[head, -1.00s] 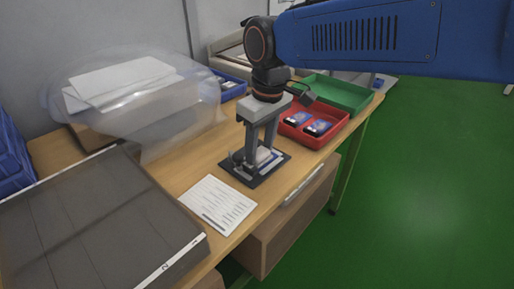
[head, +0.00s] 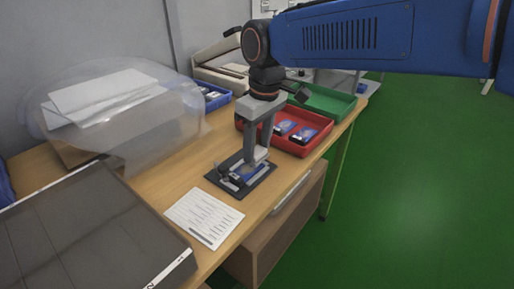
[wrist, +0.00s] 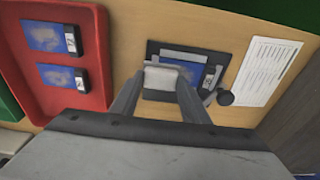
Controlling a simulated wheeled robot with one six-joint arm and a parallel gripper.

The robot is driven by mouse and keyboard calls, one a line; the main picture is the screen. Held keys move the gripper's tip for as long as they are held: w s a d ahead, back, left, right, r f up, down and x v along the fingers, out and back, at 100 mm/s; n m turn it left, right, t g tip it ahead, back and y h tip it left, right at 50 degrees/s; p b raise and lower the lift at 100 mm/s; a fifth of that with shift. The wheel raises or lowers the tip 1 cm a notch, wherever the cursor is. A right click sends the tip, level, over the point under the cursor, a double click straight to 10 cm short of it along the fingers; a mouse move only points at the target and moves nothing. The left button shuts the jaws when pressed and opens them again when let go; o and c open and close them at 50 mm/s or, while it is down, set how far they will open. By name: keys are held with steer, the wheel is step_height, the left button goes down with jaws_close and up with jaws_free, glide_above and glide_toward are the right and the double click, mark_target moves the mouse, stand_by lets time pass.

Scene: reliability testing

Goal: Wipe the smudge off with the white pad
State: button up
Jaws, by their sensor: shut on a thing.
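My gripper (head: 257,160) is shut on the white pad (wrist: 161,76), which shows between the fingertips in the wrist view. The pad is at a blue card (wrist: 207,67) in a dark fixture (head: 219,178) on the wooden table. It covers part of the card; I cannot tell whether it touches it. The card's blue also shows beside the fingers in the head view (head: 243,171). I cannot make out a smudge; the pad and fingers hide part of the card. A dark knob (wrist: 225,97) sits at the fixture's edge.
A red tray (head: 291,147) with two blue cards stands close behind the fixture. A green tray (head: 327,100) and a blue bin (head: 216,100) are farther back. A printed sheet (head: 205,217) lies in front. A clear cover (head: 150,130) and dark panel (head: 90,225) are at left.

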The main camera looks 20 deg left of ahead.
steer(key=shift+r, duration=2.65)
steer(key=shift+r, duration=0.1)
step_height(320, 180, up, 3)
steer(key=shift+f, duration=0.1)
steer(key=shift+f, duration=3.7)
steer(key=shift+f, duration=1.05)
